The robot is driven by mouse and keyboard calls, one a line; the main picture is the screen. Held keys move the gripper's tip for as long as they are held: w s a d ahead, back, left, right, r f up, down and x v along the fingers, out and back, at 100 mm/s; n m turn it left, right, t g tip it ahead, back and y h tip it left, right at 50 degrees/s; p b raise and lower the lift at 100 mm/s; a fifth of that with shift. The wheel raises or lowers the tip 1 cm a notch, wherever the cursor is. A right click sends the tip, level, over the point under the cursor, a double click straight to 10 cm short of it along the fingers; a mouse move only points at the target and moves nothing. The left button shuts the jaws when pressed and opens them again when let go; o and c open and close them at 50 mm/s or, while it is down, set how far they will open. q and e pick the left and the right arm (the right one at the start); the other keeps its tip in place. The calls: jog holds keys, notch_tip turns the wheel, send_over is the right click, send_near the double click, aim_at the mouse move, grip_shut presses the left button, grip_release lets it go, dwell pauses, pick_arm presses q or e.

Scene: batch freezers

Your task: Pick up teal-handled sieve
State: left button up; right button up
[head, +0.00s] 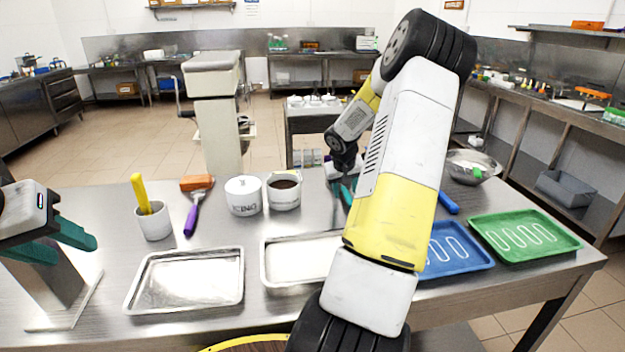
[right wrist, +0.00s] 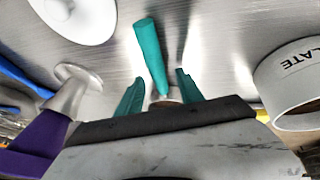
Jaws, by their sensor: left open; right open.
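The teal handle (right wrist: 148,45), apparently the sieve's, shows in the right wrist view. It reaches down between the two teal fingers of my right gripper (right wrist: 159,78), with a gap on each side. The sieve's bowl cannot be made out. In the head view my right gripper (head: 343,192) is low over the table behind my forearm, which hides most of that area. It is open. My left gripper (head: 66,243) is open and empty at the left edge, over the table and far from the sieve.
A white pot with brown contents (head: 284,194) stands close left of my right gripper; its lettered side shows in the wrist view (right wrist: 295,85). A purple-handled tool (right wrist: 40,140) lies opposite. Metal trays (head: 188,278), a blue tray (head: 455,250) and a green tray (head: 525,236) line the front.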

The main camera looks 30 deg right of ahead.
jog(key=shift+w+f, duration=0.1)
jog(key=shift+f, duration=0.05)
grip_shut()
